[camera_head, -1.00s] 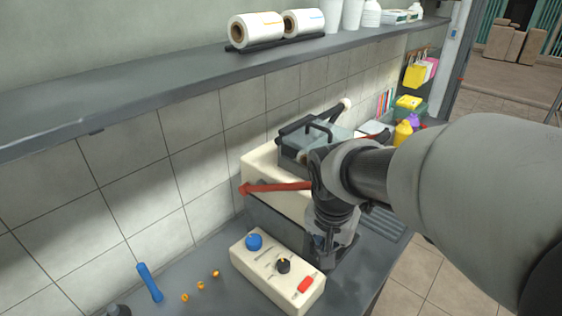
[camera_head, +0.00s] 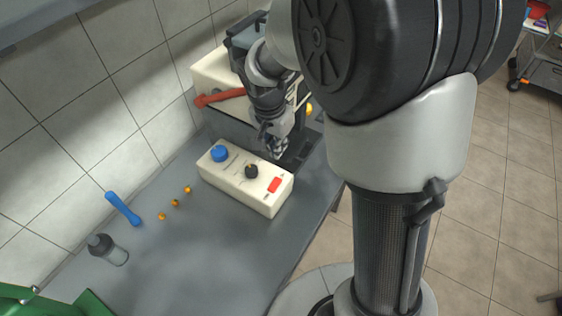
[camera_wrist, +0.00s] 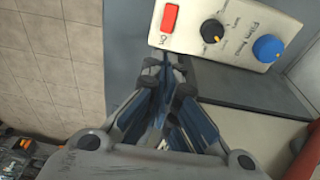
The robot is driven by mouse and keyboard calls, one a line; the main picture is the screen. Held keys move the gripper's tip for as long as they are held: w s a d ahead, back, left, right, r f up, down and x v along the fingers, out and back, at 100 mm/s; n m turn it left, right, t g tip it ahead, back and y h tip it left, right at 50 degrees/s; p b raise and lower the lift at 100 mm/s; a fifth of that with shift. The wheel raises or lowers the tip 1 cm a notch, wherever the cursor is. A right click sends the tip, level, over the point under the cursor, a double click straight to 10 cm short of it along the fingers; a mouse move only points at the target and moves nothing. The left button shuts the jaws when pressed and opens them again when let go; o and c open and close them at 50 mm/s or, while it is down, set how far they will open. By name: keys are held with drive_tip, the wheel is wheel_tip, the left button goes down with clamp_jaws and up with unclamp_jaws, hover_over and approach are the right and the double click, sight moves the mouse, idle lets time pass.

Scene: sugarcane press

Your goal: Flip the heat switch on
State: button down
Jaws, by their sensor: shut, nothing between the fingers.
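A cream control box (camera_head: 230,185) sits on the grey counter. On top it has a blue knob (camera_head: 219,153), a black dial (camera_head: 251,171) and a red switch (camera_head: 274,185). In the wrist view the red switch (camera_wrist: 170,18) shows at the box's (camera_wrist: 192,42) left end, with lettering that seems to read "On" beside it. The black dial (camera_wrist: 212,31) and blue knob (camera_wrist: 267,47) are to its right. My gripper (camera_head: 277,153) is shut and empty just behind the box. In the wrist view its fingertips (camera_wrist: 170,62) are close to the box edge below the switch; contact cannot be told.
A cream press machine (camera_head: 215,72) with a red handle (camera_head: 222,97) stands behind the box. A blue stick (camera_head: 123,209), several small orange pieces (camera_head: 175,203) and a grey bottle (camera_head: 108,249) lie or stand at left. The counter (camera_head: 215,260) in front is clear.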

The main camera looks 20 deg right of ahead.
drive_tip(key=b, duration=0.4)
approach(285, 177)
drive_tip(key=f, duration=0.5)
drive_tip(key=shift+w+d, duration=0.2)
drive_tip(key=shift+w, duration=0.1)
drive_tip(key=shift+w+d+f+b, duration=0.2)
drive_tip(key=shift+f+b, duration=0.4)
drive_tip(key=shift+b, duration=0.25)
drive_tip(key=shift+r, duration=0.1)
drive_tip(key=shift+r+p, duration=0.6)
drive_tip(key=shift+r, duration=0.2)
drive_tip(key=shift+f, duration=0.15)
